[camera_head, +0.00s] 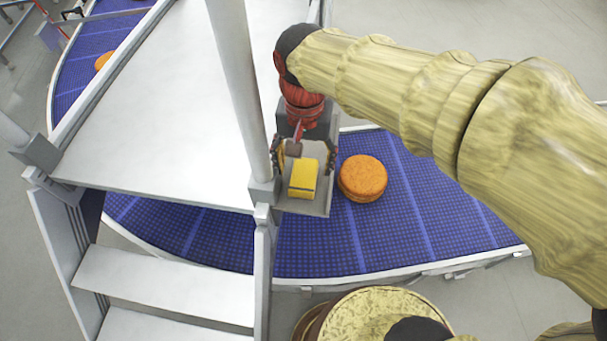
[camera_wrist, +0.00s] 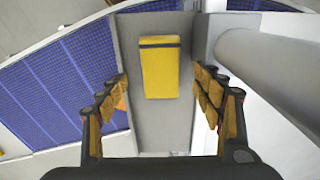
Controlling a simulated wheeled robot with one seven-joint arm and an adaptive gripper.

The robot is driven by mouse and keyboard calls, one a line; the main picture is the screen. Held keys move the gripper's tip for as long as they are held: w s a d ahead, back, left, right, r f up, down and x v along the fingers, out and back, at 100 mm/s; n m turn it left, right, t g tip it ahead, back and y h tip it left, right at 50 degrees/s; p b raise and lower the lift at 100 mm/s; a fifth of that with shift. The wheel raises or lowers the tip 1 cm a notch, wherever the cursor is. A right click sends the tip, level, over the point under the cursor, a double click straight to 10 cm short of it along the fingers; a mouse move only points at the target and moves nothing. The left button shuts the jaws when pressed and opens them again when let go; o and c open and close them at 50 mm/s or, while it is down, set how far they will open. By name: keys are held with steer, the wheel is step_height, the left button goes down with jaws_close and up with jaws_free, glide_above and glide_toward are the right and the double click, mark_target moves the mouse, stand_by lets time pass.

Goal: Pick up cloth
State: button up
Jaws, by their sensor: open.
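The cloth (camera_head: 303,180) is a folded yellow block with a dark stripe near one end. It lies in a small grey tray (camera_head: 318,207) fixed beside the platform's post. In the wrist view the cloth (camera_wrist: 160,72) lies ahead of my gripper (camera_wrist: 160,78), roughly centred between the fingers. My gripper (camera_head: 305,157) is open and empty, over the back part of the tray in the head view. The fingers show on both sides, apart from the cloth. How high they are above it is hard to tell.
A grey post (camera_head: 240,85) rises close to the left of the tray; the white platform (camera_head: 150,110) and steps (camera_head: 165,285) are beyond. A blue conveyor (camera_head: 430,215) runs below, carrying an orange round (camera_head: 362,179) just right of the tray. Another orange round (camera_head: 103,60) is far left.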

mark_target(304, 175)
steer(key=shift+a+f, duration=0.1)
steer(key=shift+f, duration=1.75)
steer(key=shift+c, duration=1)
steer(key=c, duration=1)
